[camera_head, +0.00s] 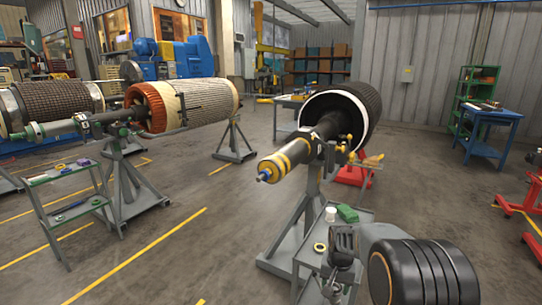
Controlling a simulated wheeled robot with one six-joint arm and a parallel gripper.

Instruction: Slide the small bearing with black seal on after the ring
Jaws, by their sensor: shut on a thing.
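The rotor shaft (300,150) lies level on its stand, its free end facing me. It has yellow bands (284,163) near a blue tip (264,175). I cannot tell which band is the ring. My gripper (333,287) points down over the grey cart below the shaft, apart from the shaft end. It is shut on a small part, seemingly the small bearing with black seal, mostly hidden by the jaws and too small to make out.
The grey cart (304,262) also bears a white cup (330,214) and a green block (347,213). The shaft's grey stand (285,246) has spread legs beside the cart. A second rotor (200,100) and a shelf cart (72,197) stand left. Open floor lies between.

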